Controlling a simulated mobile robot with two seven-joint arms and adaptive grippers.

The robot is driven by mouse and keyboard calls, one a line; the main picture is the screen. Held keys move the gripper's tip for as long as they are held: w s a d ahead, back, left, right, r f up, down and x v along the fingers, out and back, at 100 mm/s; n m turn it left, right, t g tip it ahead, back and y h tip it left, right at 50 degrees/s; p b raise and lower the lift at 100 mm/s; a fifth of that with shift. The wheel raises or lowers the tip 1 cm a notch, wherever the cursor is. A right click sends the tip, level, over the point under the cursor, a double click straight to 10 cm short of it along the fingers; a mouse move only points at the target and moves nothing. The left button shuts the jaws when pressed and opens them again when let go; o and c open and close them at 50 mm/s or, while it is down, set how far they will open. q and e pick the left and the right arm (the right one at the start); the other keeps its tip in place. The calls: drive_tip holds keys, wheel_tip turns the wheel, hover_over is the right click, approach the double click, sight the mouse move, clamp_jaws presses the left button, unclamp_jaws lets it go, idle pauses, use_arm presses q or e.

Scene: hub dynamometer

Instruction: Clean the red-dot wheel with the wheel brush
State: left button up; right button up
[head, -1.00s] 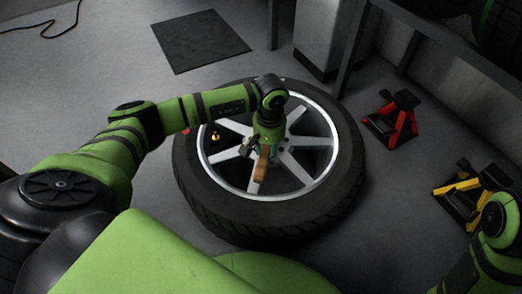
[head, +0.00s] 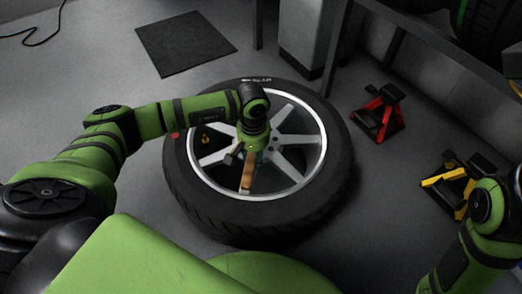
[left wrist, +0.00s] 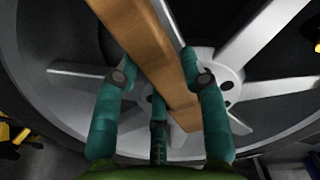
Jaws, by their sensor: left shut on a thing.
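The wheel (head: 324,187) lies flat on the floor in the head view, a black tyre around a silver spoked rim. A red dot (head: 174,135) shows on the tyre's left side, partly by my left arm. My left gripper (head: 249,155) is over the rim, left of the hub, and is shut on the wheel brush (head: 247,174), of which a wooden handle shows. In the left wrist view the brush (left wrist: 150,45) runs between the teal fingers of the gripper (left wrist: 160,85), above the spokes. The bristles are hidden. My right gripper is out of view; only part of that arm shows.
A red jack stand (head: 380,113) and a yellow jack stand (head: 452,184) stand on the floor to the right. A dark mat (head: 186,43) lies behind the wheel. A grey bench (head: 436,47) with legs is at the back right.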

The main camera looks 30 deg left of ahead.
sight(250, 163)
use_arm(q)
drive_tip(key=shift+s+a+f+p, duration=0.1)
drive_tip(key=shift+s+a+p, duration=0.25)
drive_tip(key=shift+s+a, duration=0.6)
drive_tip(key=shift+s+a+f+p, duration=0.1)
drive_tip(key=shift+s+a+p, duration=0.2)
drive_tip(key=shift+s+a, duration=0.6)
drive_tip(key=shift+s+d+r+p, duration=0.15)
drive_tip(key=shift+s+d+p, duration=0.25)
drive_tip(key=shift+s+d, duration=0.4)
drive_tip(key=shift+w+d+b, duration=0.3)
drive_tip(key=shift+w+d, duration=0.2)
drive_tip(key=shift+d, duration=0.05)
drive_tip(key=shift+c, duration=0.4)
drive_tip(key=shift+w+d+b, duration=0.35)
drive_tip(key=shift+w+d, duration=0.25)
drive_tip(key=shift+w, duration=0.05)
drive_tip(key=shift+w+d+r, duration=0.1)
drive_tip(key=shift+w+d, duration=0.25)
drive_tip(key=shift+w, duration=0.25)
drive_tip(key=shift+w+d+b, duration=0.55)
drive_tip(key=shift+w, duration=0.2)
drive_tip(key=shift+w+d+b, duration=0.55)
drive_tip(key=shift+w, duration=0.2)
drive_tip(key=shift+r, duration=0.1)
drive_tip(key=shift+r+p, duration=2.25)
drive_tip(key=shift+r, duration=0.75)
